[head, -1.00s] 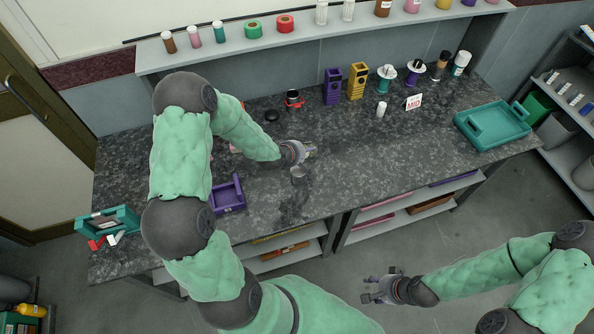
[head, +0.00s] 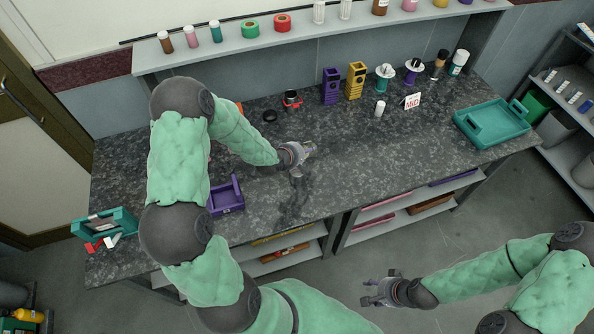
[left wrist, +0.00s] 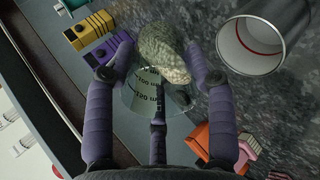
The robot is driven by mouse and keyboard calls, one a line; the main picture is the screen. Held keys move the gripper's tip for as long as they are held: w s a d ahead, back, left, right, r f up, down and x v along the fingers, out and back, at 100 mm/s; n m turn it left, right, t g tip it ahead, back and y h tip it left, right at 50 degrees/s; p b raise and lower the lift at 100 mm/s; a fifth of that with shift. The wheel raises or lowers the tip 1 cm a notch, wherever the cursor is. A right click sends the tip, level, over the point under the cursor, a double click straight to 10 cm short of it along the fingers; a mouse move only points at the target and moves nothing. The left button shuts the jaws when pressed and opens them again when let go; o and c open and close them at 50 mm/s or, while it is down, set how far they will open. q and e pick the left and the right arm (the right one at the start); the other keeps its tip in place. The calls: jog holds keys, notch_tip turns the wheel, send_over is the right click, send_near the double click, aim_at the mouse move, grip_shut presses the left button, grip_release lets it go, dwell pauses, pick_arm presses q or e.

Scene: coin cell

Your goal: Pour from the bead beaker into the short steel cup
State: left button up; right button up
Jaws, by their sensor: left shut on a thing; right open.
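The bead beaker (left wrist: 143,97), clear with dark volume marks, is between the fingers of my left gripper (left wrist: 160,62) in the left wrist view. The gripper is shut on it. Pale grey-green beads (left wrist: 164,50) are massed at its far end; I cannot tell its exact tilt. The short steel cup (left wrist: 268,68), with a red ring inside, is apart from the beaker to the upper right, its opening visible and no beads seen in it. In the head view my left gripper (head: 306,152) is over the counter and hides most of the beaker and cup. My right gripper (head: 374,292) is open and empty, in front of the counter.
Purple (head: 331,87) and yellow (head: 356,81) blocks stand at the back of the counter (head: 390,150). A purple open box (head: 227,198) is left of the left gripper, and a teal tray (head: 465,124) is at the right.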

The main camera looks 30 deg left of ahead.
pick_arm(q)
jog(key=shift+s+a+f, duration=0.1)
pick_arm(e)
jog(key=shift+s+a+f, duration=0.1)
jog(key=shift+s+f, duration=0.1)
pick_arm(q)
jog(key=shift+b, duration=0.35)
pick_arm(e)
jog(key=shift+f, duration=0.15)
jog(key=shift+s+f, duration=0.15)
jog(key=shift+f, duration=0.05)
pick_arm(q)
jog(key=shift+f+t+b, duration=0.2)
jog(key=shift+t+b, duration=0.2)
jog(key=shift+b, duration=0.25)
pick_arm(e)
jog(key=shift+s+f, duration=0.1)
jog(key=shift+f, duration=0.35)
